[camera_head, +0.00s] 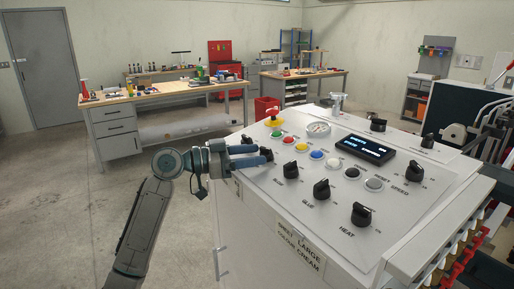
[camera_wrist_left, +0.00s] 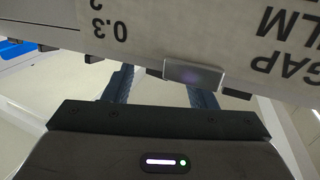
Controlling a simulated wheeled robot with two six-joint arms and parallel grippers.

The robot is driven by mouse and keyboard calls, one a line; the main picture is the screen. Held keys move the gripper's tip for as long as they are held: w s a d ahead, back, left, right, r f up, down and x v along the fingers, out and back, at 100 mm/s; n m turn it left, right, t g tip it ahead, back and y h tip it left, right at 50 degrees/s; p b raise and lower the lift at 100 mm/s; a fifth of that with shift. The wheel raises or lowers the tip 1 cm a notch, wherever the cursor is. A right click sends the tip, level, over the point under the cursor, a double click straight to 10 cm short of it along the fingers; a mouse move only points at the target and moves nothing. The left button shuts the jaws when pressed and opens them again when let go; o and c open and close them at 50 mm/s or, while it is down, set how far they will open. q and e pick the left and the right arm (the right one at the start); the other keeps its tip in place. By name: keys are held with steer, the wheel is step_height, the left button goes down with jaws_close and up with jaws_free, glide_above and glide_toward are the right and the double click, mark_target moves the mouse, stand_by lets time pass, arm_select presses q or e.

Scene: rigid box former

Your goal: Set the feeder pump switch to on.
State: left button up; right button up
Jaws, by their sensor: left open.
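The white control panel (camera_head: 335,215) carries several black rotary knobs, and I cannot make out which one is the feeder pump switch. My left gripper (camera_head: 262,156) is at the panel's left edge, beside a black knob (camera_head: 268,154); whether it touches that knob I cannot tell. In the left wrist view my left gripper (camera_wrist_left: 160,80) is open, its two dark fingers reaching under the panel face (camera_wrist_left: 190,25). A grey rectangular piece (camera_wrist_left: 195,75) shows close to one finger. My right gripper is out of view.
A workbench (camera_head: 165,95) is behind; the floor at left is clear.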

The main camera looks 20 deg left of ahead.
arm_select(q)
steer(key=shift+w+d+r, duration=0.1)
steer(key=shift+w+d, duration=0.3)
steer(key=shift+d, duration=0.2)
steer(key=shift+w+d, duration=0.1)
steer(key=shift+d, duration=0.05)
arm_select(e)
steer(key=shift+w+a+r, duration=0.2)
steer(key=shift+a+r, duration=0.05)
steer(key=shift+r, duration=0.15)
arm_select(q)
steer(key=c, duration=0.9)
steer(key=m+g+b, duration=0.1)
steer(key=b, duration=0.1)
steer(key=m+g+h+b, duration=0.1)
steer(key=g+b, duration=0.1)
steer(key=b, duration=0.1)
steer(key=shift+w+f+m+h+b, duration=0.2)
steer(key=shift+f+m+h+b, duration=0.1)
steer(key=shift+m+b, duration=0.1)
steer(key=shift+c, duration=0.2)
steer(key=shift+r+m+g+b, duration=0.2)
steer(key=shift+m+g+b, duration=0.15)
steer(key=shift+g, duration=0.25)
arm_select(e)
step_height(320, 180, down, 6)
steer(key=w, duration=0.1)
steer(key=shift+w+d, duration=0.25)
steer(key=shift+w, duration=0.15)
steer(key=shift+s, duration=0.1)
